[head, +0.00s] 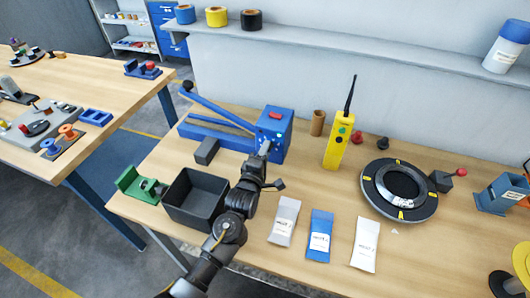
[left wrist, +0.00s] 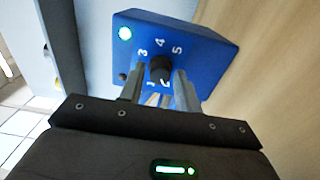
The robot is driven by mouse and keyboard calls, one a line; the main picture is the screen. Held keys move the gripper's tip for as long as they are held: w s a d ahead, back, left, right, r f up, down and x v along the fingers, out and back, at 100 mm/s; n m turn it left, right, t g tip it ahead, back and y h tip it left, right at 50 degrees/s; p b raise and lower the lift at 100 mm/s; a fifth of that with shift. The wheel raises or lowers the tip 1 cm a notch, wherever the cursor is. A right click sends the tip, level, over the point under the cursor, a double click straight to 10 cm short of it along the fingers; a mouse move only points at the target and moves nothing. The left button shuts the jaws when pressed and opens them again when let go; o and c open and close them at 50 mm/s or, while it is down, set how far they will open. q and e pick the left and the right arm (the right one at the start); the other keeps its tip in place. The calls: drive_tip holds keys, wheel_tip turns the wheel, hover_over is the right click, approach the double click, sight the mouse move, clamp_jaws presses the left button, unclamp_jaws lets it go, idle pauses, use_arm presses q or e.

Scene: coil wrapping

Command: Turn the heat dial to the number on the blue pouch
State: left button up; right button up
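The blue sealer box (head: 273,128) stands at the back of the table, with a red button on top and a long blue lever at its left. In the left wrist view its face (left wrist: 205,50) carries a black dial (left wrist: 160,69) ringed by the numbers 1 to 5 and a green light. My left gripper (head: 265,149) is at that face; its fingers (left wrist: 159,80) stand on either side of the dial, with small gaps showing. The blue pouch (head: 320,225) lies flat at the front, its label number too small to read. The right gripper is not in view.
A grey bin (head: 193,199) and green holder (head: 142,186) stand left of my arm. A grey pouch (head: 284,212) and white pouch (head: 366,233) flank the blue one. A yellow radio (head: 338,146) and a black ring (head: 374,196) stand to the right.

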use_arm(q)
drive_tip(key=c, duration=0.6)
drive_tip(key=shift+m, duration=0.3)
drive_tip(key=m+p, duration=0.1)
drive_tip(key=m, duration=0.2)
drive_tip(key=shift+m, duration=1.6)
drive_tip(key=o, duration=1)
